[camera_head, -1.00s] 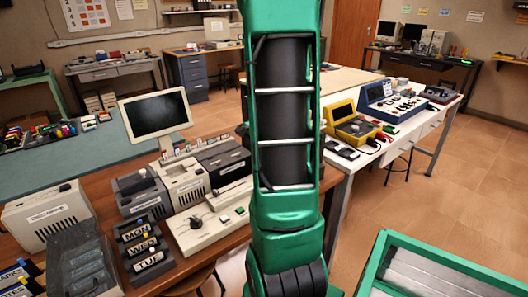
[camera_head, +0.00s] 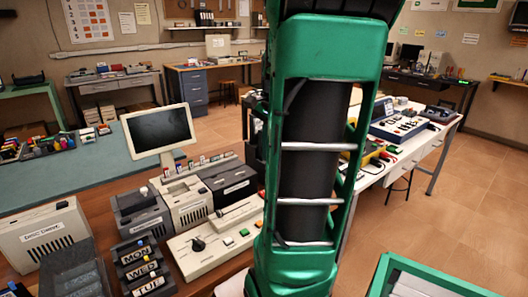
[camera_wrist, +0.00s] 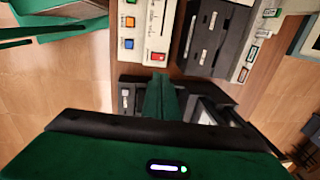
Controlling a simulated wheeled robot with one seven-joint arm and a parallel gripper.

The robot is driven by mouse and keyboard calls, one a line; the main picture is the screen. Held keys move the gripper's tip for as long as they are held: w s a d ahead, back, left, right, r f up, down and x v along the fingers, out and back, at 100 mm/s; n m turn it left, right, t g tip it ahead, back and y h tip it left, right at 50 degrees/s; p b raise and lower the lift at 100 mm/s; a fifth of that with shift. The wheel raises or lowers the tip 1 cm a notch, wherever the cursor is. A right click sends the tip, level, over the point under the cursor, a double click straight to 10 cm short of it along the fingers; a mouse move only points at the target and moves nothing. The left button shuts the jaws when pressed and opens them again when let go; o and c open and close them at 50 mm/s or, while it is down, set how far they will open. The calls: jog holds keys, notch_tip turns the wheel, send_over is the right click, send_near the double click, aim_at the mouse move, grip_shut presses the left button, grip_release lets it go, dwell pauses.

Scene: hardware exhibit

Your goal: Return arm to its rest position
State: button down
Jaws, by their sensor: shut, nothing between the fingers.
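My green and black arm (camera_head: 312,165) stands upright across the middle of the head view, large and close, and hides part of the benches behind it. Its end is out of that view. In the wrist view, my gripper (camera_wrist: 160,92) shows as dark green fingers close together, with nothing visible between them. The gripper is over or near the wooden bench edge, below a beige control panel (camera_wrist: 145,35) with coloured buttons; the exact gap cannot be told.
A wooden bench at left holds a beige monitor (camera_head: 160,130), a disc drive box (camera_head: 45,235), MON/WED/TUE blocks (camera_head: 140,265) and a button panel (camera_head: 215,238). A white table (camera_head: 415,150) stands behind at right. A green-framed case (camera_head: 378,280) is at front right. Tiled floor (camera_head: 470,200) is open at right.

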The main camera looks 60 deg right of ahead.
dwell(0.5)
jog(key=s+a+f+n, duration=0.2)
jog(key=s+a+n, duration=0.1)
jog(key=a+n, duration=0.2)
jog(key=s+a+f+n+g, duration=0.1)
jog(key=s+a+f+n, duration=0.1)
jog(key=a+n, duration=0.3)
jog(key=s+a+f+n, duration=0.2)
jog(key=a+n, duration=0.3)
jog(key=a, duration=0.5)
jog(key=shift+s+a+f+g+y, duration=0.3)
jog(key=shift+s+f, duration=0.1)
jog(key=shift+s, duration=0.4)
